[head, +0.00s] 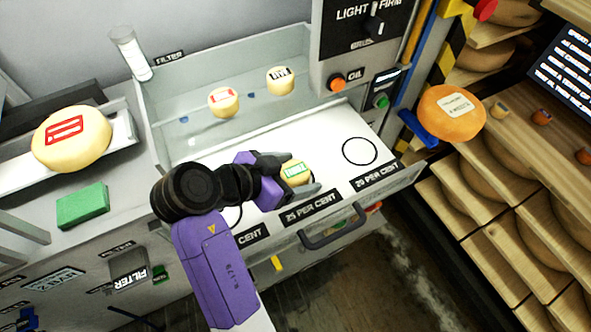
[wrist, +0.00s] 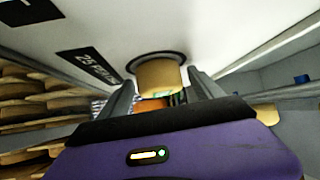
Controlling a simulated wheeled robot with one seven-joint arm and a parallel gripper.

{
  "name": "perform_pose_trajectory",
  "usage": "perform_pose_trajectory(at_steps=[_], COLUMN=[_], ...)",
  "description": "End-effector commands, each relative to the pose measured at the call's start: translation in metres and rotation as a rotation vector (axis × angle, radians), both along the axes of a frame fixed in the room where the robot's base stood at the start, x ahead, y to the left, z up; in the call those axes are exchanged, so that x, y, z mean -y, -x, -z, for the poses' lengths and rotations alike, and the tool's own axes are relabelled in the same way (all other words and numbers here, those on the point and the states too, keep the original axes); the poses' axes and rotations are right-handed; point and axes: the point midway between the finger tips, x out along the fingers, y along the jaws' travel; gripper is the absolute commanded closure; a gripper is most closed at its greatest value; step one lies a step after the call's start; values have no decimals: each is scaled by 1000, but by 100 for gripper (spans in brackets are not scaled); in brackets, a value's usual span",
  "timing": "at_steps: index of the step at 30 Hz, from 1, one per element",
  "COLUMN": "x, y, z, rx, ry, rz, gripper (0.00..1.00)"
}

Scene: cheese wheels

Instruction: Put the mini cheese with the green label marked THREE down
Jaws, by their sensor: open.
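The mini cheese with the green label (head: 296,172) stands on the white drawer surface, above a "25 PER CENT" label. In the wrist view the cheese (wrist: 158,76) sits at a dark ring (wrist: 182,58) on the white surface, which shows around its base. My gripper (head: 301,173) is open, with one finger on each side of the cheese. In the wrist view, the fingers of my gripper (wrist: 163,92) stand slightly apart from its sides. The label's word is too small to read surely.
An empty black ring (head: 344,151) lies right of the cheese. A red-label cheese (head: 223,102) and a black-label cheese (head: 281,81) stand behind, by the clear panel. A large red-label cheese (head: 72,139) and a green block (head: 82,206) are at left. The drawer handle (head: 332,227) is in front.

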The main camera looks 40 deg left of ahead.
Motion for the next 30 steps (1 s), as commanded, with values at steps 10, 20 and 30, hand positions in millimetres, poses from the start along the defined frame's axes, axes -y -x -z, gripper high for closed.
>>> perform_pose_trajectory(at_steps=[10,20,30], x=[-9,-18,-19], y=[38,83,94], z=[-30,-67,-76], rx=[3,2,0], ry=[-4,-3,0], rz=[-3,-1,0], gripper=[24,24,24])
